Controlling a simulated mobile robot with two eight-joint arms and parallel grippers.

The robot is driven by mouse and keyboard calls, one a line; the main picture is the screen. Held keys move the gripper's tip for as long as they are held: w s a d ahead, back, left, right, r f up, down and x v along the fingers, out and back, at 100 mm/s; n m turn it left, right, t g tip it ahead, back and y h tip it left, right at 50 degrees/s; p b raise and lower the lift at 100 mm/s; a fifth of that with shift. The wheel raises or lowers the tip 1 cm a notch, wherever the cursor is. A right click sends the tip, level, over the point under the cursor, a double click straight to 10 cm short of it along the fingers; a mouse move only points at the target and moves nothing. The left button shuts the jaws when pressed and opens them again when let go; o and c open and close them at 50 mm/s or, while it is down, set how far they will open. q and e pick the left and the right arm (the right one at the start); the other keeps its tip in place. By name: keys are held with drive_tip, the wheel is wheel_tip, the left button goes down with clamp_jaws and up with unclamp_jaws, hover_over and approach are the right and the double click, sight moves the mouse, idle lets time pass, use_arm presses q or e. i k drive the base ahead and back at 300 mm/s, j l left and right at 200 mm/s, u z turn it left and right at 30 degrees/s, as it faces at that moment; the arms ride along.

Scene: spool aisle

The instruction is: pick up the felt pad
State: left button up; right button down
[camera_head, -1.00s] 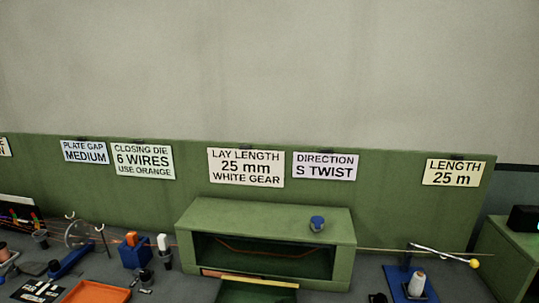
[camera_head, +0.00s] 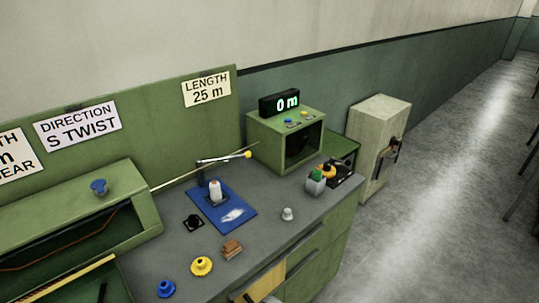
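I cannot say for certain which thing is the felt pad. A small brown block (camera_head: 232,248), layered or grooved, lies on the grey bench top. A flat black square piece (camera_head: 193,222) with a raised middle lies to its upper left. A pale, ragged patch (camera_head: 233,215) lies on the blue plate (camera_head: 212,192), in front of a white spool (camera_head: 215,192). All are too small to tell their material. Neither of my grippers shows in the view.
Yellow (camera_head: 201,266) and blue (camera_head: 167,288) flanged pieces and a grey knob (camera_head: 288,214) stand on the bench (camera_head: 275,235). A grey cup (camera_head: 316,184) holds something green. A green cabinet (camera_head: 285,145) with a "0 m" display (camera_head: 281,103) stands behind. The aisle floor (camera_head: 430,240) at right is clear.

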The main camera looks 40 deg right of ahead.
sight(231, 248)
drive_tip(key=z, duration=1.4)
